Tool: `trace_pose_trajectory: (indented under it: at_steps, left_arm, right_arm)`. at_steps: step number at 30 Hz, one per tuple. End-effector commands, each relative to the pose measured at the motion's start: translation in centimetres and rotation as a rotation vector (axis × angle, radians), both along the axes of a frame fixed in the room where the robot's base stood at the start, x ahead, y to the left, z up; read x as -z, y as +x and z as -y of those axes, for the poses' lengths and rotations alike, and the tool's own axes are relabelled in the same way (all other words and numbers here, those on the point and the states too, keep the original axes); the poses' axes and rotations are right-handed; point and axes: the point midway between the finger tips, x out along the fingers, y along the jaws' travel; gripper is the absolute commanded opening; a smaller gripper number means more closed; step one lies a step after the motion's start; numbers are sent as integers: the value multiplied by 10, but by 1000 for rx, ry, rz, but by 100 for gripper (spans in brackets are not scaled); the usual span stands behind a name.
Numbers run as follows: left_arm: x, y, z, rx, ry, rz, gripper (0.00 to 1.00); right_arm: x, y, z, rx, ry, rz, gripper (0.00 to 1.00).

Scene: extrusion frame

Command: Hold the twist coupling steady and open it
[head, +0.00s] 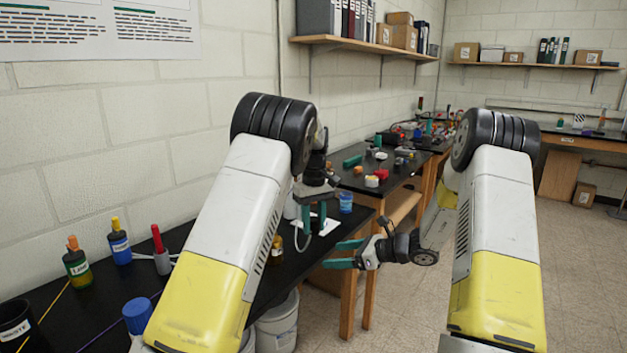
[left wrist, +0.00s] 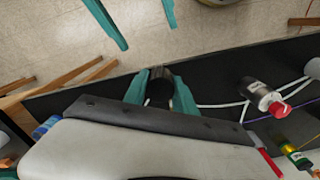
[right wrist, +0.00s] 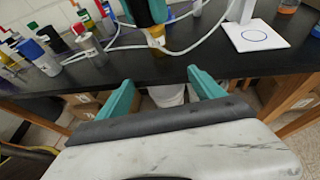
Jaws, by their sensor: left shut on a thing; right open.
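My left gripper (head: 314,220) points down over the front of the near black bench. In the left wrist view its teal fingers are shut on a short dark cylinder (left wrist: 158,89), which I take to be the twist coupling. White hose runs close by the held part. In the head view the coupling is mostly hidden between the fingers. My right gripper (head: 338,254) is lower, just off the bench's front edge, pointing left. Its teal fingers are apart with nothing between them (right wrist: 160,80). The left gripper is straight ahead of it in the right wrist view, apart from it.
The black bench (right wrist: 215,58) holds several bottles on the left, an amber bottle (head: 276,250) and a blue-capped container (head: 346,203). A white plate with a blue circle (right wrist: 268,35) lies on it. White buckets stand below; open floor lies right.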

Motion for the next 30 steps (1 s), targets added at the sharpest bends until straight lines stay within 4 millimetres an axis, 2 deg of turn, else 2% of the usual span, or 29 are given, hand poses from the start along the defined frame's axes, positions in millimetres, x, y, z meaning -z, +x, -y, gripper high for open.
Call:
trace_pose_trajectory:
  at_steps: [11, 17, 23, 30]
  left_arm:
    - [11, -5, -15, 26, 0, -1, 0]
    - [21, -11, -28, 53, 0, 0, 0]
    - [36, -22, -48, 93, 0, -1, 0]
    - [63, -47, -80, 172, 1, -3, 0]
  right_arm:
    - [-35, -22, -11, -118, -89, 92, 77]
    - [-63, -44, -18, -224, -172, 177, 77]
    - [-101, -81, -25, -381, -305, 309, 77]
    - [-151, -149, -24, -649, -558, 547, 77]
